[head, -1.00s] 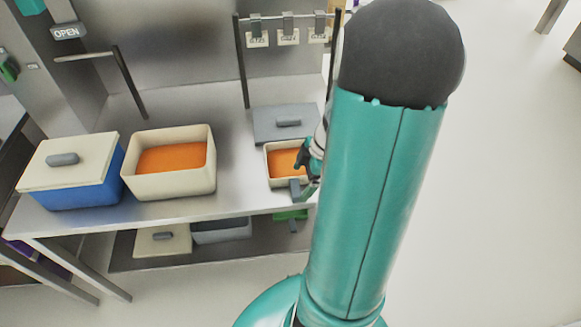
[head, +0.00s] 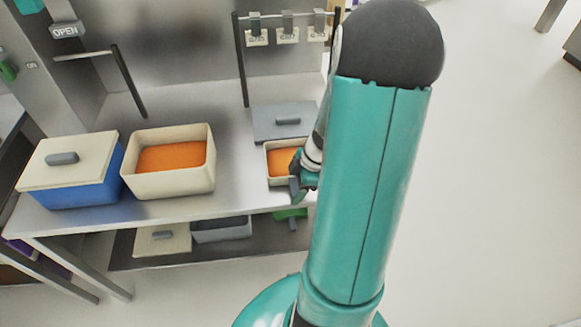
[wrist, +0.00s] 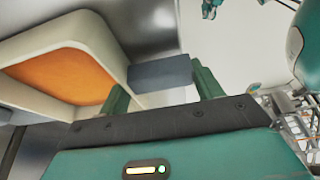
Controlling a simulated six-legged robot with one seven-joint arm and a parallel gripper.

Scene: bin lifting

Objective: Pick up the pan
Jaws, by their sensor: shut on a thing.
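The pan (head: 269,167) is a small cream tub with orange contents and a grey handle. It stands at the right front of the steel table in the head view, partly hidden by my gripper (head: 297,184). In the wrist view the pan's rim (wrist: 108,48) fills the left side, and its grey handle (wrist: 160,73) sticks out between the green fingers of my gripper (wrist: 163,88). My gripper is shut on the handle. The pan looks level; I cannot tell whether it is clear of the table.
A grey lid (head: 284,124) lies just behind the pan. A larger cream tub with orange contents (head: 168,184) and a blue tub with a cream lid (head: 70,182) stand to the left. Bare table (head: 240,178) lies between.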

